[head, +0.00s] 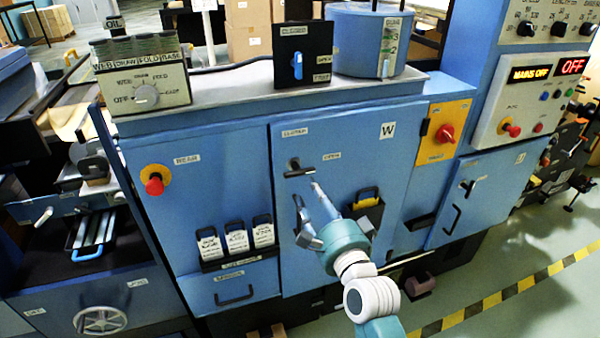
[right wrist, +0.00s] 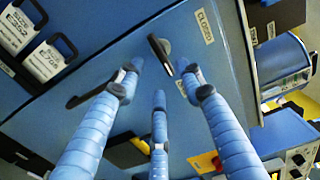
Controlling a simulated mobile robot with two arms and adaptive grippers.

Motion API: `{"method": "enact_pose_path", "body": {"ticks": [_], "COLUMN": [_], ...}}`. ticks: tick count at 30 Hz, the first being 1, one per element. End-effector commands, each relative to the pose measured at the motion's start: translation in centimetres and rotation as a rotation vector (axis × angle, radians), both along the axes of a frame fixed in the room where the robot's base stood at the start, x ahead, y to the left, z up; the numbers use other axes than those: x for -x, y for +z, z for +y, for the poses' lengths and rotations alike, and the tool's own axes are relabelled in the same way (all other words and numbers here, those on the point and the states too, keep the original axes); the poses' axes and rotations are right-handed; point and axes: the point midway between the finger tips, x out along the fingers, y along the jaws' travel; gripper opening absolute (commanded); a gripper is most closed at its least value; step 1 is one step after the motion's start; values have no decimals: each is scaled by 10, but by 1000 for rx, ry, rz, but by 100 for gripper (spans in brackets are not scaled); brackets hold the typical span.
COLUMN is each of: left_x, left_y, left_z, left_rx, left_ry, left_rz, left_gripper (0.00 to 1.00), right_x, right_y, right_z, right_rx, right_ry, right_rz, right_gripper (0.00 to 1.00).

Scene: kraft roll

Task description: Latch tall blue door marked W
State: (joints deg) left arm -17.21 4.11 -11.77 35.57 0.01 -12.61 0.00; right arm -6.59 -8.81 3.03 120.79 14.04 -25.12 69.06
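The tall blue door (head: 345,200) carries a W label at its upper right and looks about flush with the cabinet front. Its dark latch handle (head: 298,171) lies roughly level, pointing right toward the OPEN label (head: 331,155). A CLOSED label (head: 295,132) is above it. My right gripper (head: 306,192) is just below and in front of the handle, fingers spread. In the right wrist view the handle (right wrist: 160,52) shows ahead of and between the two upper fingertips of the gripper (right wrist: 163,72), with the CLOSED label (right wrist: 205,26) beside it. Contact cannot be told. My left gripper is out of view.
A black pocket (head: 368,210) is on the door behind my right wrist. Several tagged holders (head: 236,240) and a red knob (head: 154,186) are on the panel to the left. An orange switch plate (head: 445,132) is to the right. Open floor with striped tape (head: 490,300) lies at the right.

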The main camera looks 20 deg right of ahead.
Motion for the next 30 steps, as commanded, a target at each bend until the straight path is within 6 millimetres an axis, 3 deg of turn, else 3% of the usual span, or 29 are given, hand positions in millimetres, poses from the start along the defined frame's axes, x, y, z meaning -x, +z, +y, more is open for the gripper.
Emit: {"method": "enact_pose_path", "body": {"ticks": [9, 15, 27, 30], "left_x": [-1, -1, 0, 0], "left_y": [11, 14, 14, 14], "left_z": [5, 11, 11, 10], "left_rx": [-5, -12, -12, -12], "left_ry": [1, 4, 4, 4], "left_rz": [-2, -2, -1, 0], "left_gripper": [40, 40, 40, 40], "right_x": [-61, -86, -93, -93], "right_y": [2, 1, -1, -1], "right_z": [2, 3, 4, 4], "right_rx": [4, 4, 4, 4], "right_ry": [1, 0, 0, 0], "right_rz": [-1, 0, 2, 2], "right_gripper": [38, 38, 38, 18]}}
